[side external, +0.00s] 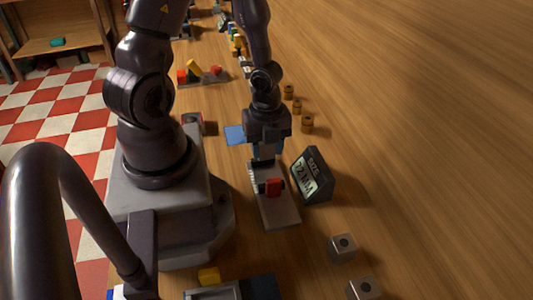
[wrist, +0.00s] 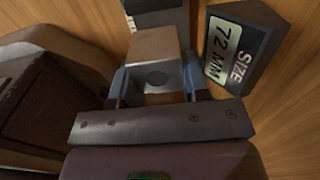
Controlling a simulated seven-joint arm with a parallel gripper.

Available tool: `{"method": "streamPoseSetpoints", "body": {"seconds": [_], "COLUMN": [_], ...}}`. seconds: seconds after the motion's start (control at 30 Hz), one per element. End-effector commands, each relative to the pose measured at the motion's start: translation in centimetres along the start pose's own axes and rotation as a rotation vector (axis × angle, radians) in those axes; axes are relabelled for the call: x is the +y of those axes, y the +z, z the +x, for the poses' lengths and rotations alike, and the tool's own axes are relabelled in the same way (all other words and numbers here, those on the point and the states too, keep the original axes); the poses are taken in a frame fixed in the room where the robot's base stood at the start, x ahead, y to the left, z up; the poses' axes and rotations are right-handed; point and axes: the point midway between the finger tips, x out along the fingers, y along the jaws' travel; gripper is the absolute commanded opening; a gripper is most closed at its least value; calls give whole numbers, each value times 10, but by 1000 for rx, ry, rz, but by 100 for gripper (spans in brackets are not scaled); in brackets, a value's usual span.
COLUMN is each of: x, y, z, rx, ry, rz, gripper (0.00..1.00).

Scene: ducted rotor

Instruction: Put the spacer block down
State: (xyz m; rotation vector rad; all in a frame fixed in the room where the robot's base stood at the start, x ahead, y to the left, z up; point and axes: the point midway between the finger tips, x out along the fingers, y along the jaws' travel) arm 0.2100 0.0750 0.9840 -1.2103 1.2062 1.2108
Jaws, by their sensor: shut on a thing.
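My gripper (side external: 265,150) is over the table, at the far end of a grey sizing fixture (side external: 282,212) with a red part on it. In the wrist view my gripper (wrist: 156,84) has its two blue-grey fingers shut on the spacer block (wrist: 155,48), a metal block with a round dark hole. In the side view the held block is mostly hidden by the gripper and fixture, so I cannot tell whether it touches anything below. A black display (side external: 312,177) stands right of the fixture; in the wrist view the display (wrist: 238,48) reads SIZE 72 MM.
Two loose metal blocks with holes, a farther one (side external: 343,248) and a nearer one (side external: 363,289), sit at the front right. A blue square (side external: 235,135) lies left of my gripper. Several brown cylinders (side external: 307,123) stand behind the display. The table's right side is clear.

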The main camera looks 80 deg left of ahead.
Motion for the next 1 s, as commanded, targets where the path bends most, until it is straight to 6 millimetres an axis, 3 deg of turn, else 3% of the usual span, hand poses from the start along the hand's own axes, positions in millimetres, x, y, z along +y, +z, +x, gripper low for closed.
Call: {"method": "streamPoseSetpoints", "body": {"seconds": [0.3,0.67,0.87,1.0], "x": [-1,-2,-10,-22], "y": [2,-2,-33,-75], "z": [-36,-45,-44,-45], "rx": [-3,2,7,12], "ry": [0,4,5,-5], "rz": [-2,12,152,329], "gripper": [13,13,13,13]}}
